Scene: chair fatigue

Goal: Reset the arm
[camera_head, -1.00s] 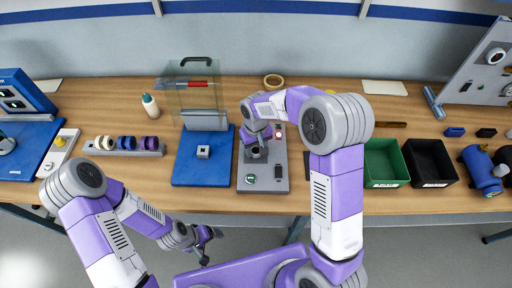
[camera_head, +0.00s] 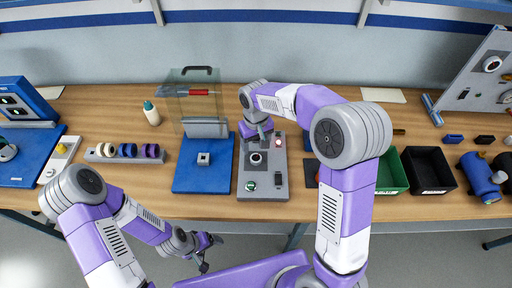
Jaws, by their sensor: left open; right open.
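My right arm reaches over the bench, and its gripper (camera_head: 257,137) is just above and behind the grey control box (camera_head: 265,186). The box has a black round part near its middle, a green button (camera_head: 251,186) at the front and a red-lit button (camera_head: 279,142) at the back right. A gap between the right gripper and the box cannot be judged. My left gripper (camera_head: 208,251) is open and empty, low in front of the bench's front edge.
A blue base (camera_head: 184,178) with a clear guard (camera_head: 190,104) stands left of the box. Tape rolls on a rack (camera_head: 106,155) and a white bottle (camera_head: 151,113) are farther left. Green (camera_head: 391,174) and black bins (camera_head: 428,170) stand right.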

